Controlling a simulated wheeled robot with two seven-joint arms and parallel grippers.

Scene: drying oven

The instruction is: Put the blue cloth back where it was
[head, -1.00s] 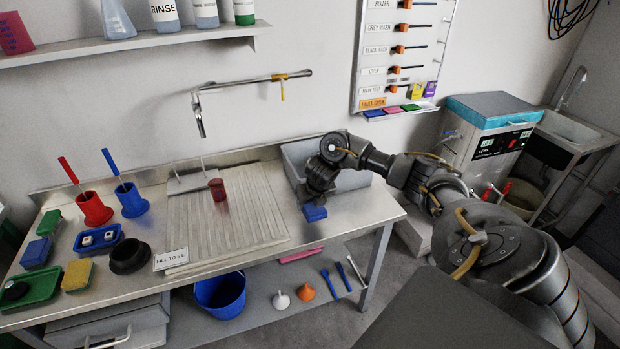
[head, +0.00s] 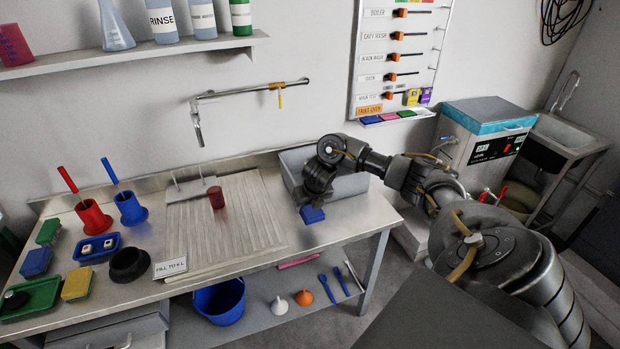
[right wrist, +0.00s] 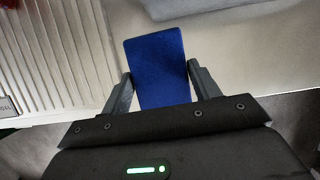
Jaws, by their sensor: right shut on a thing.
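The blue cloth (head: 312,214) is a small, flat-looking blue piece below my right gripper (head: 311,202), at the right part of the steel bench in the head view. In the right wrist view the blue cloth (right wrist: 158,65) stands out between the two fingers of my right gripper (right wrist: 160,88), which is shut on it. I cannot tell whether the cloth touches the bench top. My left gripper is not in view.
A grey basin (head: 345,186) is behind the gripper. A blue tray (head: 97,247), a yellow sponge (head: 77,284) and a blue sponge (head: 36,262) are farther left. Bare bench lies around the cloth.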

